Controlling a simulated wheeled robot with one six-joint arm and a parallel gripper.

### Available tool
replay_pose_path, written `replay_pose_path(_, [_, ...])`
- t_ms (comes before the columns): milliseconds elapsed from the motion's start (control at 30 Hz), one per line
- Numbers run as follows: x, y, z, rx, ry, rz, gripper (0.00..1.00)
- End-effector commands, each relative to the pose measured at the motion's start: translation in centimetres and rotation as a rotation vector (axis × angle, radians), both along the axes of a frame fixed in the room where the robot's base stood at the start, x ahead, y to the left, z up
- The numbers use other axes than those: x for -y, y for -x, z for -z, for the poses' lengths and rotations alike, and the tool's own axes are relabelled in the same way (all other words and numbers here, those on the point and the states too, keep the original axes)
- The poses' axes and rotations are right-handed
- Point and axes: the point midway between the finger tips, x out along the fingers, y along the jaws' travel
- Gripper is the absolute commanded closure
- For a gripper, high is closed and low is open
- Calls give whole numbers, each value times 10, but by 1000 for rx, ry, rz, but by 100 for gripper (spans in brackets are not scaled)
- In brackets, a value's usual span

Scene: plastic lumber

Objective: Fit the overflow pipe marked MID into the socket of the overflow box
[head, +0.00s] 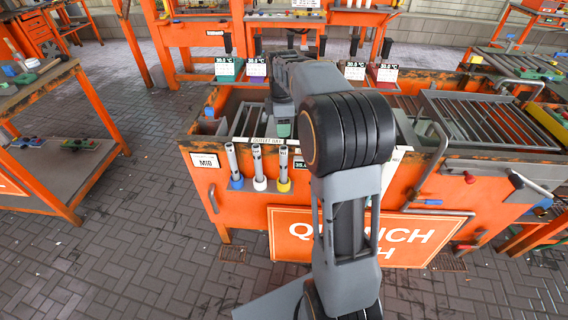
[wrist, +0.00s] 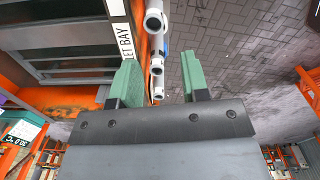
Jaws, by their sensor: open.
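Three grey pipes stand upright in a row on the tank's orange front in the head view: one with a blue foot (head: 234,165), one with a white foot (head: 258,167) and one with a yellow foot (head: 283,168). A plate reading MID (head: 206,161) is on the tank front to their left; I cannot read a mark on any pipe. My gripper (wrist: 160,72) has green fingers, open and empty, with pipe ends (wrist: 153,22) showing between and beyond them. In the head view my arm hides most of the gripper. I cannot make out the overflow box's socket.
The orange tank (head: 230,205) has an OUTLET BAY label (head: 266,141) on its rim, above the pipes. Slatted racks (head: 470,115) lie on the tank at right. A sign board (head: 370,238) leans against its front. Paved floor (head: 130,225) is clear at left.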

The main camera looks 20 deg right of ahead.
Motion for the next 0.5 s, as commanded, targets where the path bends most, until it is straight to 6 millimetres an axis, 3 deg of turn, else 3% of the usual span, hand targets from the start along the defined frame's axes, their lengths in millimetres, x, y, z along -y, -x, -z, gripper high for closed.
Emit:
replay_pose_path(300, [7, -5, 52, -12, -3, -42, 58])
replay_pose_path(500, [7, -5, 76, -9, -2, -39, 58])
